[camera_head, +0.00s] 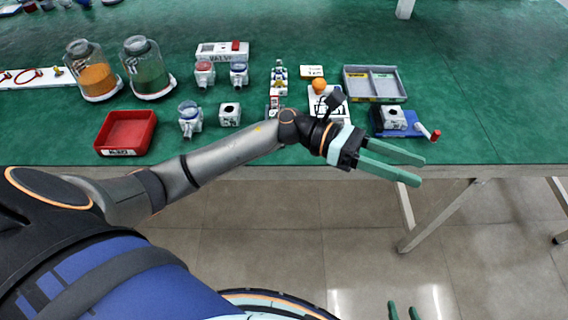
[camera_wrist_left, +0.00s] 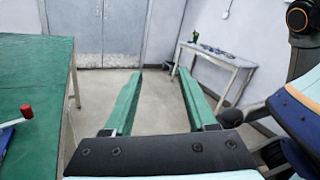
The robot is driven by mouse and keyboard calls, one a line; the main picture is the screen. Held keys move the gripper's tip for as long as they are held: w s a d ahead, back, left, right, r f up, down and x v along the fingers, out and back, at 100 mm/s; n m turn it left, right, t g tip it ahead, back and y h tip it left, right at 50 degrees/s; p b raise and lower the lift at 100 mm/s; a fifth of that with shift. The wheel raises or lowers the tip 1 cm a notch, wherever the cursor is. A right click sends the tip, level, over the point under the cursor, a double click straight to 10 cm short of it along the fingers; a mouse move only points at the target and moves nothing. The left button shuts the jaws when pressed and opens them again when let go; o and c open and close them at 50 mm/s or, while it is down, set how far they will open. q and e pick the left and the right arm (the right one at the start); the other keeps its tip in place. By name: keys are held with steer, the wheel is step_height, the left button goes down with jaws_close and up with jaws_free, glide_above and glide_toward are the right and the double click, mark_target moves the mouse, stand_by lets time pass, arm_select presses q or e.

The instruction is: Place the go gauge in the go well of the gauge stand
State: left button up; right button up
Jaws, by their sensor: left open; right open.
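My left gripper (camera_head: 420,172) is open and empty, past the front edge of the green bench. Its fingers also show apart in the left wrist view (camera_wrist_left: 160,73), pointing at the open room. My right gripper (camera_head: 402,306) is open and empty low in the head view, well below the bench; only its finger ends show. A small white stand-like piece (camera_head: 279,77) with dark and yellow parts is near the bench middle. It may be the gauge stand, but I cannot tell. I cannot single out the go gauge; my left arm hides part of that area.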

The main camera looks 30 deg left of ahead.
arm_select(q)
steer(key=w+a+f+n+t+y, duration=0.2)
steer(key=a+f+n+t+y, duration=0.45)
steer(key=n, duration=0.85)
steer(key=w+a+f+n+t+y, duration=0.25)
steer(key=n+t, duration=0.65)
steer(key=n, duration=0.6)
steer(key=s+a+f+n+g+y, duration=0.3)
steer(key=s+f+n, duration=0.5)
steer(key=f+n, duration=0.1)
steer(key=s+a+f+n+g+y, duration=0.3)
steer(key=s+f+n, duration=0.5)
steer(key=f, duration=0.4)
steer(key=shift+s+a+f+n+g+y, duration=0.15)
steer(key=shift+s+f+n+g+y, duration=0.15)
steer(key=shift+n+g+y, duration=0.3)
